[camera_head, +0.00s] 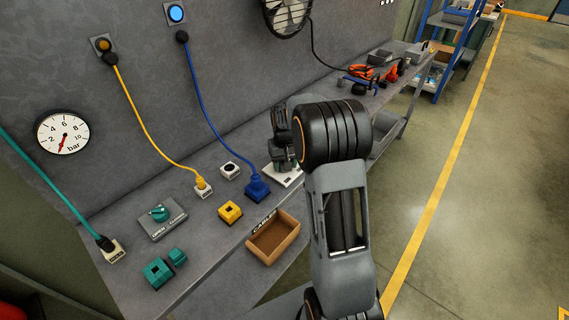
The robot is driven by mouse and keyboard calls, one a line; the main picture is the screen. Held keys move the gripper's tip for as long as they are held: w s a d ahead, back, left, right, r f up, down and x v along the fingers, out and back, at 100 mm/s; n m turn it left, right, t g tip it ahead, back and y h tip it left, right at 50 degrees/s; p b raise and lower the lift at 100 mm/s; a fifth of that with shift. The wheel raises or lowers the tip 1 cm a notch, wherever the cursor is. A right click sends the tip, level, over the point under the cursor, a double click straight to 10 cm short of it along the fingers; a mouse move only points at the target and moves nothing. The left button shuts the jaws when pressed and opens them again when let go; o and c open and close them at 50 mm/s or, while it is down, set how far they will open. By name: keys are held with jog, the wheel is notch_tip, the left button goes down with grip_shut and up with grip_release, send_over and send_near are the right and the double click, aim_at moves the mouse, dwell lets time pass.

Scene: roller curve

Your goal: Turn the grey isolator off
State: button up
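My gripper (281,158) is at the far end of my arm, over a pale flat base plate (289,179) on the bench. It covers most of whatever stands on that plate, and the opening between its fingers cannot be made out. I cannot tell if it touches anything there. No part is clearly readable as the grey isolator. A grey box with a teal rotary knob (160,214), marked OPEN and CLOSED, lies at the left of the bench. A small pale box with a round black top (229,170) sits left of my gripper.
Yellow (203,189) and blue (258,188) plugs with cables, a yellow block (230,212), teal blocks (158,273) and a teal-cabled connector (112,250) crowd the bench. A brown CABLE tray (273,240) is at its front edge. A fan (287,17) and gauge (62,132) are behind. Floor right is clear.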

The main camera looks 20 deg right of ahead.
jog(key=n, duration=0.5)
jog(key=shift+w+d+n, duration=0.1)
jog(key=shift+d+n, duration=0.05)
jog(key=shift+n, duration=0.15)
jog(key=n, duration=0.4)
jog(key=shift+n, duration=0.4)
jog(key=shift+r+n, duration=0.1)
jog(key=shift+n, duration=0.2)
jog(key=o, duration=0.9)
notch_tip(320, 180, up, 14)
jog(key=shift+f, duration=0.15)
dwell(0.4)
